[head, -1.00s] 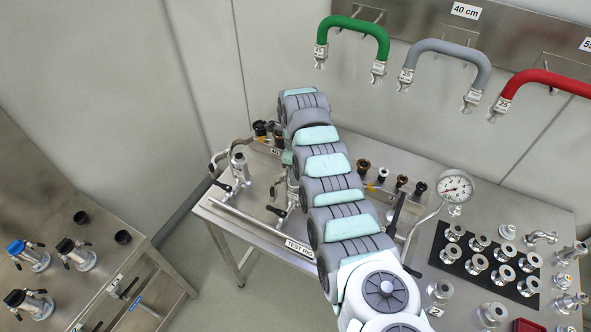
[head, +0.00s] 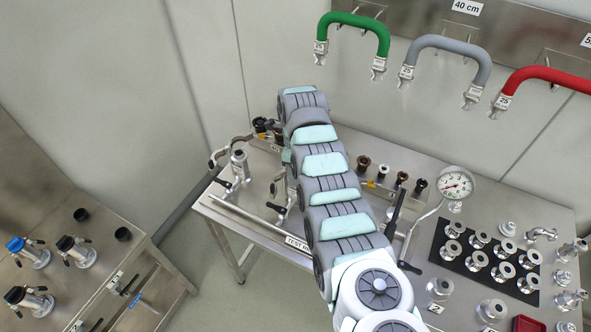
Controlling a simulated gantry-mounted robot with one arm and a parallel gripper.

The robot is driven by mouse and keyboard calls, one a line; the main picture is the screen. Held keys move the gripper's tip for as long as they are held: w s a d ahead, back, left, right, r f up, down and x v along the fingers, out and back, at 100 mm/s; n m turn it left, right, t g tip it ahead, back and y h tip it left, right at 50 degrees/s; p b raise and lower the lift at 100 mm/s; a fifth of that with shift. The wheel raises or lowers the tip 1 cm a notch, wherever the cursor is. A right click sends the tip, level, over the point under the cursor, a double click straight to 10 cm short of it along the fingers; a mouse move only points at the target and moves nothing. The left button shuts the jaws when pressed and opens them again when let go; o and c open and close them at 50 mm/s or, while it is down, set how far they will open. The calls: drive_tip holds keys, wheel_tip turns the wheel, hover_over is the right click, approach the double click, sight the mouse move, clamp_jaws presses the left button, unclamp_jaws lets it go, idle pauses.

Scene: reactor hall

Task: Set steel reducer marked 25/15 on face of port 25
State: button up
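Several steel flanged fittings stand in rows on a black mat (head: 447,264) at the right of the steel table; their markings are too small to read, so I cannot tell which is the reducer marked 25/15. The test rig (head: 262,214) with steel pipework and black-handled valves is at the left of the table, partly behind my arm. A label near its back seems to read 40; I cannot make out port 25. My gripper is hidden behind my arm, which reaches across the table toward the rig, so its fingers and anything in them do not show.
A pressure gauge (head: 456,184) stands right of my arm. Green (head: 352,20), grey (head: 447,46) and red hoses (head: 546,76) hang at the back. A side bench (head: 112,272) with valves is at the left.

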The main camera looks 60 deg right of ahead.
drive_tip(key=shift+o, duration=0.6)
drive_tip(key=shift+r, duration=0.1)
drive_tip(key=shift+r, duration=0.4)
wheel_tip(320, 180, up, 10)
drive_tip(key=shift+f, duration=0.1)
